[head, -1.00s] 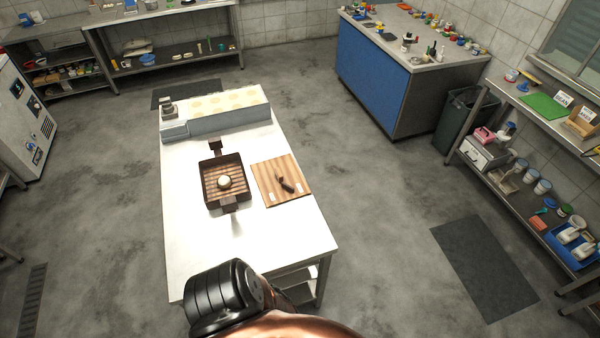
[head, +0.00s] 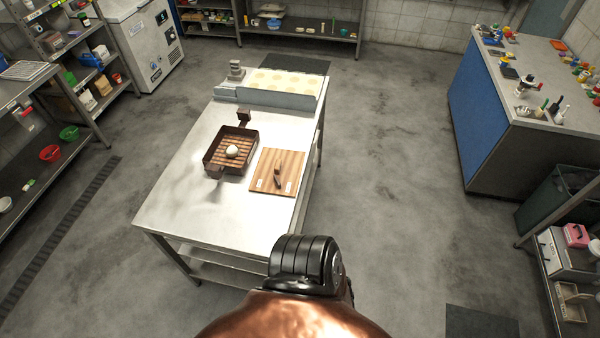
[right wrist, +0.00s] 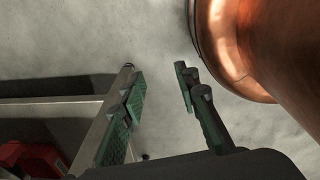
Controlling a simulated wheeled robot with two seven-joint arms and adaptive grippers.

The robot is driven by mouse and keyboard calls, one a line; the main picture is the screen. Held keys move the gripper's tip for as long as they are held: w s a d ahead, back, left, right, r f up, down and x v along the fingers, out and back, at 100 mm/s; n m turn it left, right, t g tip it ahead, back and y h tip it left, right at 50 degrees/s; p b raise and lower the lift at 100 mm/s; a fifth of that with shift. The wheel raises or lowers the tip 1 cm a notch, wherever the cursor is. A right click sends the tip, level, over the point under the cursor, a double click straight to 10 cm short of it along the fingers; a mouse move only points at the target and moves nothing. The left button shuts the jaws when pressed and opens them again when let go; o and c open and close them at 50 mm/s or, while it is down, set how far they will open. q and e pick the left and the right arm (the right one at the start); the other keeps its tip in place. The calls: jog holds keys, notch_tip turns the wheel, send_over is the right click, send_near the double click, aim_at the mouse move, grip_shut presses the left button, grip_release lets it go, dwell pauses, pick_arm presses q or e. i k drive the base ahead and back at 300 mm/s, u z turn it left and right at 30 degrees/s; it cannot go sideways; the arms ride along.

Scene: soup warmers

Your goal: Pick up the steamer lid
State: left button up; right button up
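A flat square wooden panel (head: 268,180) lies on the steel table in the head view. A dark handle-like piece (head: 278,178) and two small pale labels are on it. It may be the steamer lid, but I cannot tell for sure. To its left sits a brown square steamer box (head: 209,160) with a slatted bottom, open on top, with a white round item (head: 232,151) inside. My right gripper (right wrist: 157,78) shows in the right wrist view with its green-padded fingers apart and nothing between them. It is over the floor, away from the panel. My left gripper is not visible.
The steel table (head: 170,207) has bare room at its near left. A grey bin with pale rounds (head: 262,95) stands at its far end. A blue cabinet (head: 478,110) is at right, shelves (head: 85,110) at left. Open floor (head: 400,200) lies right of the table.

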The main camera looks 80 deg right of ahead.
aim_at(288, 164)
jog(key=z, duration=3.35)
